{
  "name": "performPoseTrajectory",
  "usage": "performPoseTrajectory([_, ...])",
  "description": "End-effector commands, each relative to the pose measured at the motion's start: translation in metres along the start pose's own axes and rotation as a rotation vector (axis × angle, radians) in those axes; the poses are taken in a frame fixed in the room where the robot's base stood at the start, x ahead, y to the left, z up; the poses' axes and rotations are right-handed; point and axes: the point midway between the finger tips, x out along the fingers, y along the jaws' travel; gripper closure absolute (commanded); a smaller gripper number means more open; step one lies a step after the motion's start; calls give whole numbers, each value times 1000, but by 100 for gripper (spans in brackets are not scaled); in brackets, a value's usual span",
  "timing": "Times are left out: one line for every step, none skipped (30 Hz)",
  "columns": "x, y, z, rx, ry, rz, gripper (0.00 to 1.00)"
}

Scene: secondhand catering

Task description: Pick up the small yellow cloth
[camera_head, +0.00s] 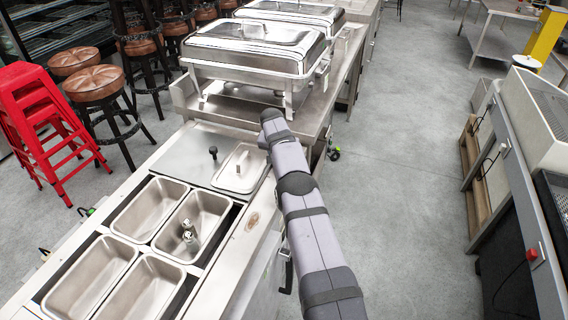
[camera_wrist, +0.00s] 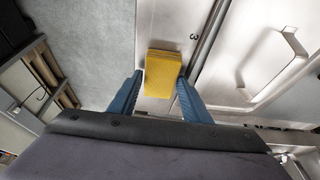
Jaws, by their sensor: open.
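The small yellow cloth (camera_wrist: 163,68) looks like a folded rectangular pad in the wrist view. It appears against a pale metal surface. My gripper (camera_wrist: 160,78) is open, with one blue finger on each side of the cloth. The near end of the cloth lies between the fingertips in the picture. I cannot tell whether the fingers touch it or how far above it they are. In the head view the cloth does not show, and my arm hides the gripper.
Steel pans (camera_head: 151,209) are set in the counter at left, one holding small glass objects (camera_head: 190,236). A lidded pan (camera_head: 240,169) lies beside my arm. A large chafing dish (camera_head: 254,48) stands behind. Red stools (camera_head: 38,120) stand left.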

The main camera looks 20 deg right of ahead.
Motion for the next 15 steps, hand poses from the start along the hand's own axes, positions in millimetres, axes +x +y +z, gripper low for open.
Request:
performPoseTrajectory([1, 0, 0, 0, -1, 0, 56])
performPoseTrajectory([1, 0, 0, 0, -1, 0, 56])
performPoseTrajectory([1, 0, 0, 0, -1, 0, 56])
performPoseTrajectory([1, 0, 0, 0, -1, 0, 56])
performPoseTrajectory([1, 0, 0, 0, -1, 1, 56])
performPoseTrajectory([1, 0, 0, 0, -1, 0, 56])
performPoseTrajectory([1, 0, 0, 0, -1, 0, 59])
performPoseTrajectory([1, 0, 0, 0, -1, 0, 66])
performPoseTrajectory([1, 0, 0, 0, -1, 1, 75])
performPoseTrajectory([1, 0, 0, 0, -1, 1, 83])
performPoseTrajectory([1, 0, 0, 0, -1, 1, 83])
performPoseTrajectory([1, 0, 0, 0, -1, 1, 83])
performPoseTrajectory([0, 0, 0, 0, -1, 0, 83])
performPoseTrajectory([0, 0, 0, 0, -1, 0, 83])
performPoseTrajectory([0, 0, 0, 0, -1, 0, 83])
